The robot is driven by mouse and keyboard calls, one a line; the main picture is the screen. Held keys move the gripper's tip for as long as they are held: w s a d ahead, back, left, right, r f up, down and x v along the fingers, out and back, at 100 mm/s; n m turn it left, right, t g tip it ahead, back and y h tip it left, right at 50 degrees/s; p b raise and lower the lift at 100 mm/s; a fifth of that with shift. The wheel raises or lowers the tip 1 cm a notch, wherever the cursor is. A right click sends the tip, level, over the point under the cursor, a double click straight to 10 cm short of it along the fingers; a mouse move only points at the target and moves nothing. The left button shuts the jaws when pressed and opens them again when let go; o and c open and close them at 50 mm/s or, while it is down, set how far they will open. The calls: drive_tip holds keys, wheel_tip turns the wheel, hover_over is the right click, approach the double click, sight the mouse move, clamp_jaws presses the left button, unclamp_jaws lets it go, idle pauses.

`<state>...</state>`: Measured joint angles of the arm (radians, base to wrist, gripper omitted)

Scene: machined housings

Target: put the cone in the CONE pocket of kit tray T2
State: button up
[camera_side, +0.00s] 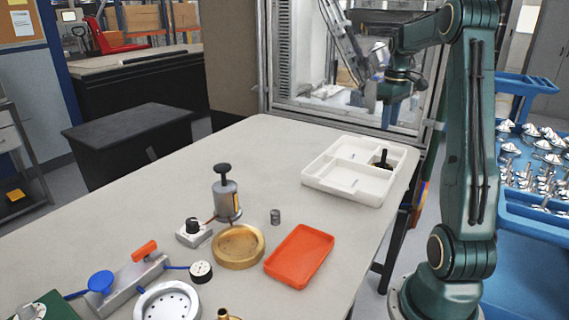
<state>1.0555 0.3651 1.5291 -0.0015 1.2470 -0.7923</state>
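A white kit tray (328,181) with several compartments sits at the far right of the table. A small dark object (382,160) stands in its back right compartment; it is too small to tell whether it is the cone. No tray label is readable. My gripper (387,122) hangs above and behind the tray, in front of the glazed machine. It is small and dark here, so I cannot tell whether its fingers are open or shut, or whether they hold anything.
An orange-red shallow tray (300,256), a brass dish (238,246), a small grey cylinder (275,216) and a pump bottle (227,200) stand nearer the front. A clamp fixture (130,284) is at front left. A blue cart (540,230) with metal parts stands right.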

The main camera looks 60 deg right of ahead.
drive_tip(key=shift+a, duration=0.1)
idle(0.5)
drive_tip(key=w+a+r+n+t+h, duration=0.1)
drive_tip(key=w+a+r, duration=0.15)
drive_tip(key=a, duration=0.95)
drive_tip(key=w+a+r+n+t, duration=0.15)
drive_tip(key=a+r, duration=0.25)
drive_tip(key=a, duration=0.7)
drive_tip(key=s+a+f+t, duration=0.1)
drive_tip(key=s+a, duration=0.3)
drive_tip(key=a, duration=0.4)
drive_tip(key=s+a+f+t+y, duration=0.1)
drive_tip(key=s+a+f+t, duration=0.1)
drive_tip(key=s+a, duration=0.3)
drive_tip(key=shift+a+f, duration=0.55)
drive_tip(key=shift+a, duration=1.55)
drive_tip(key=shift+n, duration=0.25)
